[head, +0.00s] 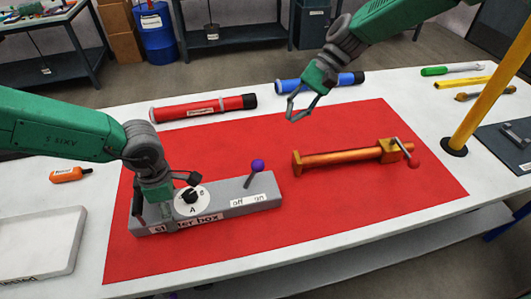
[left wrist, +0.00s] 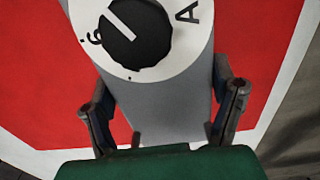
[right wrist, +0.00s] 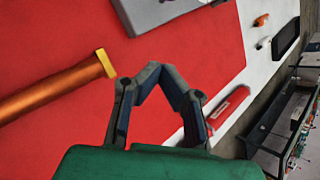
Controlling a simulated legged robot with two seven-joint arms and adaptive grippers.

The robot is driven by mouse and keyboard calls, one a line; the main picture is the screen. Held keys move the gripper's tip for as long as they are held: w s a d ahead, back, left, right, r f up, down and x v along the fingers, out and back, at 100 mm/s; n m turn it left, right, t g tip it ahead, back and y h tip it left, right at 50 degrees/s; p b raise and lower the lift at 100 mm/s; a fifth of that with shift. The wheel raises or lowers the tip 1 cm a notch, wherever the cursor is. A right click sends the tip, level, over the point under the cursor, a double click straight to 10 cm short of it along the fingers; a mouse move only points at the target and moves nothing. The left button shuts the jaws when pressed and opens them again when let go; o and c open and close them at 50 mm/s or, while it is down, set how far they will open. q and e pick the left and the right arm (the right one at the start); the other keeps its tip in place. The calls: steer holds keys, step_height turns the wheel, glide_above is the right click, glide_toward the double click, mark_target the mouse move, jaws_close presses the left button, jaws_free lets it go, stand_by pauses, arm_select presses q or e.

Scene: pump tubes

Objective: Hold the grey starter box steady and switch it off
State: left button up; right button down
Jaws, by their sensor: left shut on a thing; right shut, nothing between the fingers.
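The grey starter box (head: 228,206) lies on the red mat, with a black dial on a white disc (head: 191,198) and a lever with a purple knob (head: 257,166). The lever leans to the right, toward the "on" side of the off/on label (head: 249,201). My left gripper (head: 165,204) is shut on the box's left end; its fingers flank the box in the left wrist view (left wrist: 165,110). My right gripper (head: 290,117) is shut and empty, above the mat's back edge, well apart from the lever. It also shows in the right wrist view (right wrist: 163,75).
An orange pump-like tube with a crank (head: 340,157) lies on the red mat (head: 345,215), right of the box. Red (head: 200,108) and blue (head: 318,83) tubes lie behind the mat. A yellow post (head: 487,85) stands at right. A white tray (head: 40,240) lies at left.

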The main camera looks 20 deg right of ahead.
mark_target(251, 175)
steer(key=s+a+f, duration=0.1)
steer(key=a+f, duration=0.1)
steer(key=s+a+f, duration=0.2)
steer(key=a, duration=0.1)
steer(key=s+a+f, duration=0.1)
steer(key=a+f, duration=0.1)
steer(key=a, duration=0.1)
steer(key=shift+s+a+f, duration=0.1)
steer(key=shift+s+f, duration=0.05)
steer(key=shift+f, duration=0.2)
steer(key=shift+s+a+r, duration=0.15)
steer(key=shift+s+a, duration=0.15)
steer(key=shift+s, duration=0.15)
steer(key=shift+a+r+h, duration=0.15)
steer(key=shift+a+h, duration=0.1)
steer(key=shift+h, duration=0.15)
